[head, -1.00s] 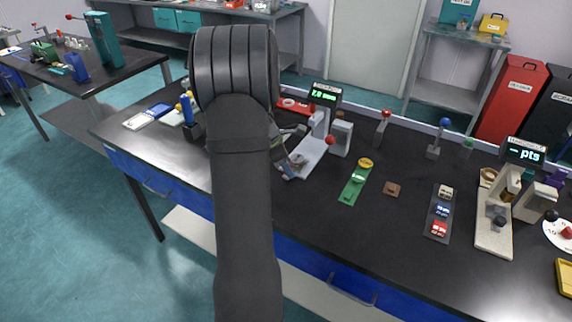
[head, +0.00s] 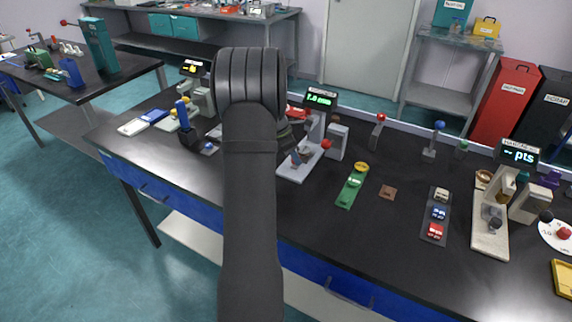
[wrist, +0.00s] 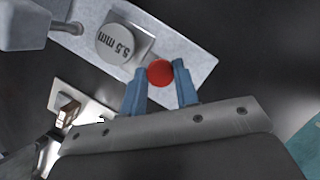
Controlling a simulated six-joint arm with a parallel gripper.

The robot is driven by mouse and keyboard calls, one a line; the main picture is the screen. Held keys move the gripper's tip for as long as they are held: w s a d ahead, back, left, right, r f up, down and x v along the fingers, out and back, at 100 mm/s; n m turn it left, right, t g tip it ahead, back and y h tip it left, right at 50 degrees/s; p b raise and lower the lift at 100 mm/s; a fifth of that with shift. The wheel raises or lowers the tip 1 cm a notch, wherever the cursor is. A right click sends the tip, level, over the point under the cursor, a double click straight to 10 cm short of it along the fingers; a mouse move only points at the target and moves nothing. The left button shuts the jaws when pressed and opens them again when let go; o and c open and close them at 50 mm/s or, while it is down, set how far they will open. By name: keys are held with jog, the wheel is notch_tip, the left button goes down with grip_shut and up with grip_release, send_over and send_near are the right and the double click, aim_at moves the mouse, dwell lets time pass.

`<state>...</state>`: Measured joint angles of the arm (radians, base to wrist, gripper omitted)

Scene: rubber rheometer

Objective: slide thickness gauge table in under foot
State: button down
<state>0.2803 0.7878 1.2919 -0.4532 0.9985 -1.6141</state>
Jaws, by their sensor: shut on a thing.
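The thickness gauge (head: 318,128) stands mid-bench with a lit display and a pale base plate; the plate also shows in the wrist view (wrist: 190,48). On it, in the wrist view, sits a small square table (wrist: 143,45) bearing a round grey disc (wrist: 116,44) marked in mm. A red ball knob (wrist: 160,73) is at the table's near edge. My gripper (wrist: 160,82) has its blue fingers shut on this knob. A grey block with a thin rod (wrist: 66,28) lies left of the disc; I cannot tell whether it is the foot. In the head view my arm hides most of the gripper.
A green strip (head: 352,187) and a brown block (head: 388,192) lie farther right. A blue-handled stand (head: 186,125) is on the left. The front bench strip is mostly clear.

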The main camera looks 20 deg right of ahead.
aim_at(302, 153)
jog(key=shift+w+d+r, duration=0.1)
jog(key=shift+w+d, duration=1.05)
jog(key=shift+w, duration=0.05)
jog(key=c, duration=1.1)
grip_release()
jog(key=shift+d, duration=0.1)
jog(key=v, duration=1.7)
jog(key=shift+a, duration=0.2)
jog(key=x, duration=1.7)
jog(key=shift+d, duration=0.1)
